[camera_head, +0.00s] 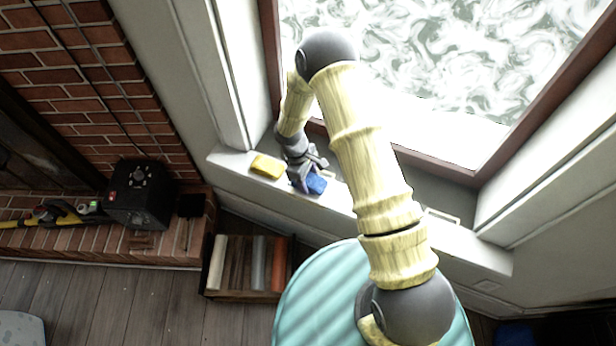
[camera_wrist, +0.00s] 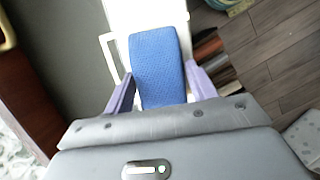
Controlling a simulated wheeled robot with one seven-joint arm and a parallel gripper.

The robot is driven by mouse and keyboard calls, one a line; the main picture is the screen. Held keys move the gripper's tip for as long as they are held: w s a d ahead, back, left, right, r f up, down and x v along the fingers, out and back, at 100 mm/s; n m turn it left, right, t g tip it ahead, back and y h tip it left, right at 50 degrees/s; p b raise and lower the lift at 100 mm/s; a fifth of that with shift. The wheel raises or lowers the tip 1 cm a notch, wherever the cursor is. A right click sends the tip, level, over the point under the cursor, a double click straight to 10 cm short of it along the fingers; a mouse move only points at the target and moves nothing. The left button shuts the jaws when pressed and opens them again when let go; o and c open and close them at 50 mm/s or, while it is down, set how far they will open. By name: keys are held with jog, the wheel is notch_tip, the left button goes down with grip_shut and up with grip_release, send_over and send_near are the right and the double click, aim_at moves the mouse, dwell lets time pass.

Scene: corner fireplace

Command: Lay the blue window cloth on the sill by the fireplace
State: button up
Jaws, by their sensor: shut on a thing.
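The blue window cloth (camera_head: 316,184) is a small folded block in the head view, at the window sill (camera_head: 468,244) by the fireplace. My gripper (camera_head: 307,178) is shut on it, reaching down to the sill from above. In the wrist view the cloth (camera_wrist: 158,62) is between the two purple-grey fingers of my gripper (camera_wrist: 161,88), with its far end sticking out over a white surface. I cannot tell whether the cloth touches the sill. Its near end is hidden by the gripper body.
A yellow sponge-like block (camera_head: 267,166) lies on the sill just left of the gripper. A thin white frame (camera_head: 442,216) is on the sill to the right. Below are a crate of logs (camera_head: 248,264) and a round teal top (camera_head: 318,290). A black box (camera_head: 141,193) stands on the brick hearth.

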jog(key=shift+f, duration=0.4)
jog(key=o, duration=1)
jog(key=shift+c, duration=0.2)
jog(key=b+v, duration=0.1)
jog(key=v, duration=1.6)
jog(key=shift+a+r+b, duration=0.2)
jog(key=shift+b, duration=0.1)
